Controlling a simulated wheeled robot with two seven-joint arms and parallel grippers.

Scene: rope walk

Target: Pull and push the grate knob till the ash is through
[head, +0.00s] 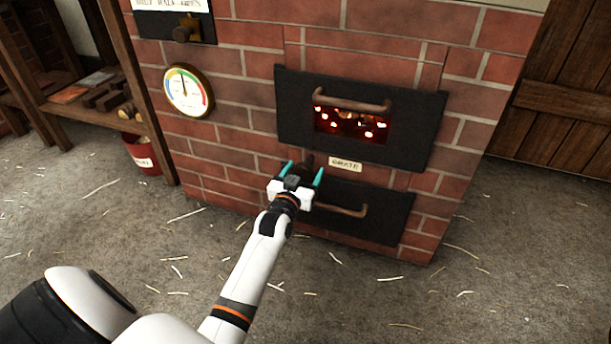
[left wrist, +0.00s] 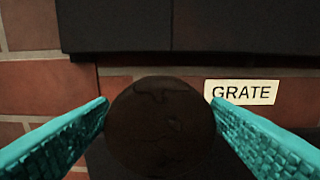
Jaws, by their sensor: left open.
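The grate knob (left wrist: 160,128) is a dark round knob, large and close in the left wrist view. It sits between the two teal fingers of my left gripper (head: 303,174), left of the GRATE label (left wrist: 240,92). In the head view the dark knob (head: 307,160) shows partly between the fingertips, with the label (head: 345,164) to its right. My left gripper is open, its fingers on either side of the knob with no clear contact. Glowing embers (head: 350,124) show in the opening of the upper black door (head: 415,140). My right gripper is not in view.
The lower black door (head: 392,217) has a bar handle (head: 342,208) close to my gripper. A round gauge (head: 188,91) is on the brick wall (head: 245,66). A red bucket (head: 143,155) and a wooden shelf (head: 85,112) stand at left. Straw lies on the open floor (head: 470,290).

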